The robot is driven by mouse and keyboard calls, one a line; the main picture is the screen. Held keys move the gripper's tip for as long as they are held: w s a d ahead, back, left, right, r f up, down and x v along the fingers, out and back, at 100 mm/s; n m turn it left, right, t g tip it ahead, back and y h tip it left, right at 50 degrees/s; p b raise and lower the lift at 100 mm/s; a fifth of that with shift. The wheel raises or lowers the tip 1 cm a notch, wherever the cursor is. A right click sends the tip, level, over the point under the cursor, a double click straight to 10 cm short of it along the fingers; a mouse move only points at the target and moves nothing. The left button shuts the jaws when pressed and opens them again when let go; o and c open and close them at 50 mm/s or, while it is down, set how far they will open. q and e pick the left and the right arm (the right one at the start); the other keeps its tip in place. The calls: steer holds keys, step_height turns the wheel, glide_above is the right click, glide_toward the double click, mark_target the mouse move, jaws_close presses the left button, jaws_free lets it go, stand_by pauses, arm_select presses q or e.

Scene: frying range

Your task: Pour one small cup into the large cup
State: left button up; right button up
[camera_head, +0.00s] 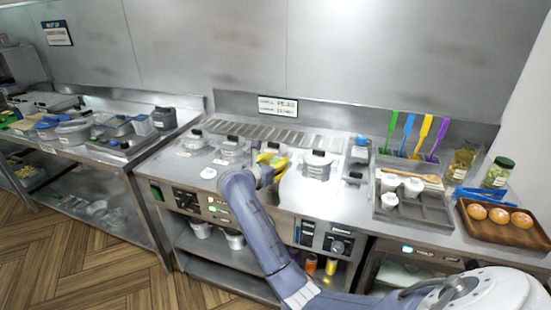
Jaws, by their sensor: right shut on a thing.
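My right gripper (268,166) reaches in from the lower right over the middle of the counter. It is shut on a small yellow-green thing (275,161), partly hidden by the gripper; I cannot tell for sure whether it is a small cup. White cup-like containers stand in the grey tray at right, one (390,198) in front and one (413,187) behind it. I cannot tell which vessel is the large cup. My left gripper is not in view.
Lidded pots stand on the counter, one (318,166) just right of my gripper and others (232,147) to its left. A compartment tray (425,215), colored spatulas (409,136), jars (498,172) and a wooden tray (515,234) of round orange items are at right.

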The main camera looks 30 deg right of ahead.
steer(key=shift+f, duration=1.4)
steer(key=n+g, duration=0.1)
steer(key=n, duration=0.1)
steer(key=shift+r+n+g, duration=0.3)
steer(key=shift+n+g, duration=0.1)
steer(key=n+g, duration=0.2)
steer(key=n, duration=0.1)
steer(key=shift+w+a+y, duration=0.1)
steer(key=shift+w+y, duration=0.1)
steer(key=shift+y, duration=0.1)
steer(key=n+g, duration=0.2)
steer(key=n, duration=0.2)
steer(key=shift+w+f+g, duration=0.35)
steer(key=shift+w+g, duration=0.05)
steer(key=n, duration=0.1)
steer(key=n+g+h, duration=0.1)
steer(key=w+n+g, duration=0.1)
steer(key=shift+f+n, duration=0.25)
steer(key=shift+n, duration=0.15)
steer(key=shift+s+r, duration=0.1)
steer(key=shift+s, duration=0.05)
